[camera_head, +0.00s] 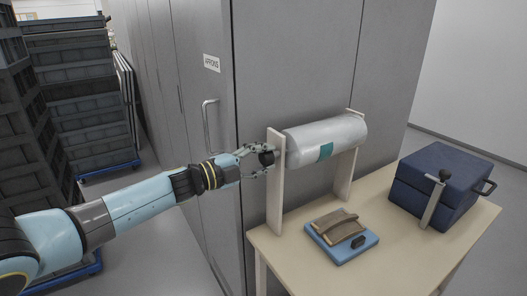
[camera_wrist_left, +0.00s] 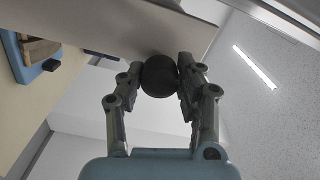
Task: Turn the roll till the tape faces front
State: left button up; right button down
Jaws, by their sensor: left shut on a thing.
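A pale grey-white roll (camera_head: 338,137) lies level between two cream uprights (camera_head: 275,185) on the table. A teal tape patch (camera_head: 326,151) shows on the roll's lower front side. My left gripper (camera_head: 264,159) is at the roll's left end, outside the left upright. Its fingers are shut on a round black knob (camera_head: 266,158). The knob also shows between the fingertips (camera_wrist_left: 180,78) in the left wrist view, as a dark ball (camera_wrist_left: 159,76). The roll itself is hidden there behind the upright (camera_wrist_left: 140,25). My right gripper is in neither view.
A blue tray (camera_head: 345,250) with brown sherds (camera_head: 335,226) and a small black piece sits at the table's (camera_head: 290,262) front. A dark blue box (camera_head: 436,182) with a knobbed lever stands at the right. Grey cabinets (camera_head: 290,60) rise behind. Dark crates (camera_head: 85,100) are stacked at the left.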

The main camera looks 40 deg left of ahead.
pick_arm(q)
jog(key=n+p, duration=0.1)
jog(key=n, duration=0.2)
jog(key=shift+r+p, duration=0.1)
jog(key=shift+p, duration=0.25)
jog(key=shift+n+p, duration=0.5)
jog(key=shift+n, duration=0.8)
jog(key=shift+f, duration=0.2)
jog(key=o, duration=1.2)
jog(key=shift+c, duration=0.2)
jog(key=shift+s+a, duration=0.1)
jog(key=shift+s, duration=0.1)
jog(key=v, duration=1.1)
jog(key=shift+s+a, duration=0.15)
jog(key=shift+s, duration=0.15)
